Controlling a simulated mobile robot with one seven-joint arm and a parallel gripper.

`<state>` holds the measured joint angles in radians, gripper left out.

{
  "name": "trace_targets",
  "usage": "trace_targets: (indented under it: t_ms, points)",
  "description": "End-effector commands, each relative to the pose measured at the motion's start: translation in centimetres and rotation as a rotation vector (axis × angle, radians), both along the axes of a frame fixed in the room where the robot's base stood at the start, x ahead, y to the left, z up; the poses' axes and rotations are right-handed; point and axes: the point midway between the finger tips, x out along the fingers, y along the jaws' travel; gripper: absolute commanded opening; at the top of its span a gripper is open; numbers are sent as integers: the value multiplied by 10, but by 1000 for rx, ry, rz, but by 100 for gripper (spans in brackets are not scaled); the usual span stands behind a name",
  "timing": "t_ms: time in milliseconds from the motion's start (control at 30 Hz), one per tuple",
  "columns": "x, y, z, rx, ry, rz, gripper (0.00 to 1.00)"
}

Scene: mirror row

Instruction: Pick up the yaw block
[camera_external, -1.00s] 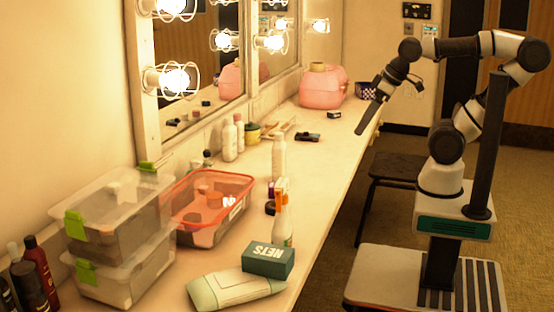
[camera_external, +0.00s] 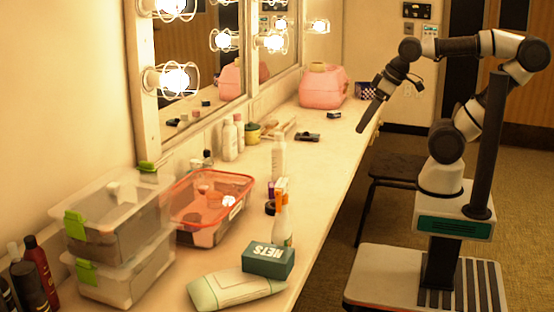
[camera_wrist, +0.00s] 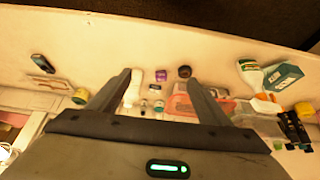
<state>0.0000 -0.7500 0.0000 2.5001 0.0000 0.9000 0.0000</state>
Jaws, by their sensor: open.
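No thing in view is plainly marked as the yaw block, so I cannot tell which one it is. Block-like things on the counter are a teal box (camera_external: 268,261) with white lettering, which also shows at the right of the wrist view (camera_wrist: 283,76), a small purple block (camera_wrist: 161,75) and a small dark block (camera_external: 334,115). My gripper (camera_external: 364,122) hangs above the counter's far right edge, pointing down and left. In the wrist view its two fingers (camera_wrist: 159,78) are spread apart with nothing gripped. The purple block appears between the fingertips, well beyond them.
The counter (camera_external: 316,172) runs along a mirror with lit bulbs.

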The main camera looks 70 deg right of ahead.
Motion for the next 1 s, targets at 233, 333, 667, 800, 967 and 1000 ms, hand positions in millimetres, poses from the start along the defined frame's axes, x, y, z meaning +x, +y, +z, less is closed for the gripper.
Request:
trace_targets:
  t_ms: [233, 333, 667, 800, 967, 1000]
  points:
    - [1, 0, 2, 0, 1, 0, 72]
    - [13, 0, 13, 3, 16, -3, 72]
    - [142, 2, 74, 25, 161, -40, 72]
    - [209, 3, 76, 32, 230, -59, 72]
    - [282, 5, 56, 35, 307, -81, 72]
    - [299, 6, 48, 36, 328, -87, 72]
